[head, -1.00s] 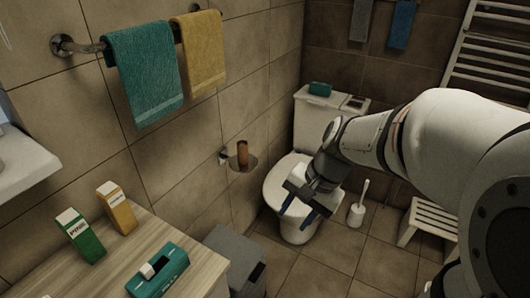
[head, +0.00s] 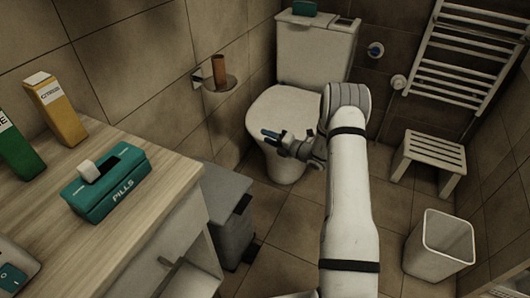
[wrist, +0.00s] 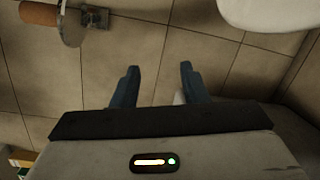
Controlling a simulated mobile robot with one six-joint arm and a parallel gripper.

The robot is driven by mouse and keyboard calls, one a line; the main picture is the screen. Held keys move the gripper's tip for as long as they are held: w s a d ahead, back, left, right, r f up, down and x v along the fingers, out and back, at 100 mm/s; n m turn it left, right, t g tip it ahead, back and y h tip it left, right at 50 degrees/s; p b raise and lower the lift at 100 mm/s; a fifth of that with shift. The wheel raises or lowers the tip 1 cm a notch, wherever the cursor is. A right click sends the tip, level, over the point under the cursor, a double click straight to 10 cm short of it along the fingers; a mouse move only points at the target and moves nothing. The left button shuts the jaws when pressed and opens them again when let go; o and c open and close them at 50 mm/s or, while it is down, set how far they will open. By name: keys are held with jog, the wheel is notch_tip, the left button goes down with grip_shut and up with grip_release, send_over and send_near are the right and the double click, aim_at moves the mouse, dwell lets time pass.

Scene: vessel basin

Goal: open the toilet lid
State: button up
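The white toilet stands against the back wall in the head view, with its cistern (head: 315,55) behind the bowl. Its lid (head: 280,107) lies down flat over the bowl. My gripper (head: 269,134) is in front of the lid's front edge in the head view and overlaps the toilet there; I cannot tell whether it touches. In the wrist view my gripper (wrist: 158,70) has its two blue fingers apart with nothing between them. A rounded white part (wrist: 270,12), probably the toilet, shows at the top right of the wrist view, apart from the fingers.
A wall holder (head: 215,82) with a brown cup is left of the toilet. A grey bin (head: 222,200) and a wooden cabinet (head: 130,230) with boxes stand at the left. A white stool (head: 432,150) and white basket (head: 447,240) are at the right.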

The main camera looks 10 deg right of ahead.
jog(key=w+d+f+m+t+h+b, duration=0.25)
jog(key=d+f+m, duration=0.3)
jog(key=f, duration=0.45)
jog(key=shift+m, duration=0.35)
jog(key=b+x, duration=0.1)
jog(key=x, duration=0.6)
jog(key=shift+a, duration=0.35)
jog(key=shift+c, duration=0.2)
grip_shut()
